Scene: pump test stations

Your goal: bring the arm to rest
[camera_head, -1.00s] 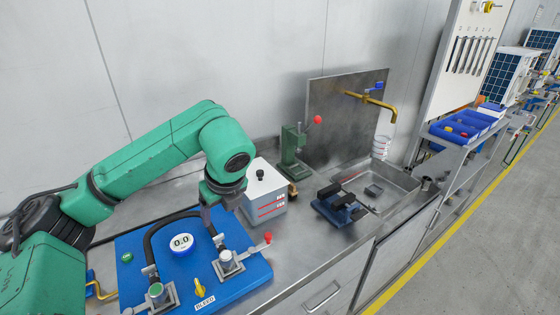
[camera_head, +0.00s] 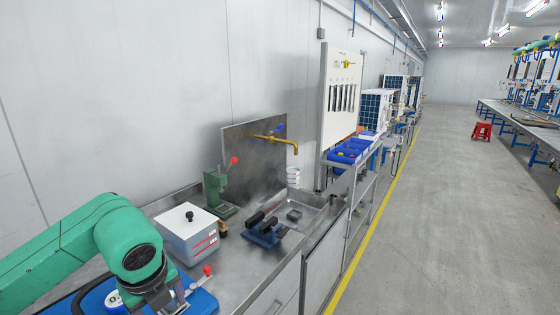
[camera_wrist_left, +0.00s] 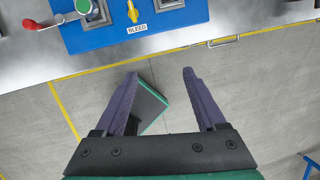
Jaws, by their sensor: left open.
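My left arm, green, comes in from the left in the head view. My left gripper (camera_head: 166,301) is low in that view, over the blue panel (camera_head: 203,303), and its fingertips are mostly cut off or hidden. In the left wrist view the gripper (camera_wrist_left: 158,73) is open, with its two purple fingers wide apart and nothing between them. The blue panel (camera_wrist_left: 115,42) lies beyond the fingertips there, with the yellow bleed knob (camera_wrist_left: 132,11) and a red-ended lever (camera_wrist_left: 30,24). My right gripper is in neither view.
A grey-white box (camera_head: 188,240) stands on the steel bench right of my arm. The floor aisle (camera_head: 440,200) is clear.

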